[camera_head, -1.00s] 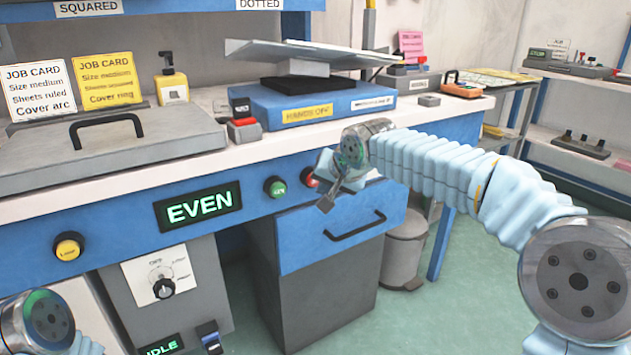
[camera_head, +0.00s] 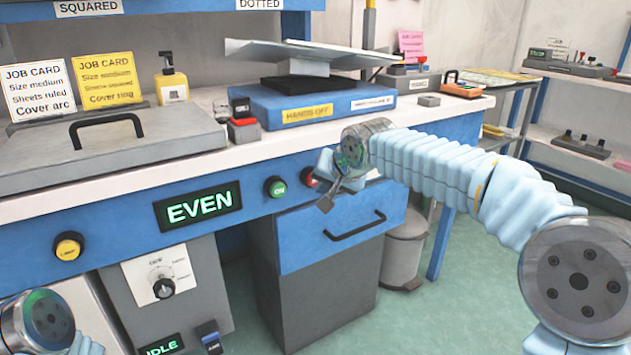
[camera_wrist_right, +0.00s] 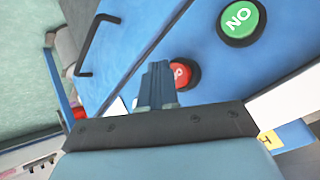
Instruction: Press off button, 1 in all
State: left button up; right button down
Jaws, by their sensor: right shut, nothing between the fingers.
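The red off button (camera_head: 310,177) sits on the blue front panel, to the right of the green ON button (camera_head: 275,187). In the head view my right gripper (camera_head: 325,204) is just in front of the panel by the red button and partly hides it. In the right wrist view the red button (camera_wrist_right: 185,74) shows beside the shut fingertips (camera_wrist_right: 155,68), which cover part of it. Contact cannot be told. The green button (camera_wrist_right: 239,20) is clear of the fingers there. My right gripper is shut and empty. My left gripper is out of view; only a left arm joint shows at lower left.
A blue drawer with a dark handle (camera_head: 354,227) lies just below the right gripper. The EVEN display (camera_head: 198,207) and a yellow button (camera_head: 68,247) are farther left on the panel. A blue HANDS OFF platform (camera_head: 262,108) stands on the worktop above. A grey bin (camera_head: 402,255) stands on the floor.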

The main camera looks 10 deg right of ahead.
jog(key=shift+w, duration=0.1)
dwell(0.4)
jog(key=shift+w+a, duration=0.15)
jog(key=shift+w, duration=0.15)
jog(key=shift+w+a+p, duration=0.15)
jog(key=shift+w+p, duration=0.35)
jog(key=shift+p, duration=0.15)
dwell(0.6)
jog(key=shift+s+d+b, duration=0.3)
jog(key=shift+s+b, duration=0.4)
jog(key=shift+s, duration=0.2)
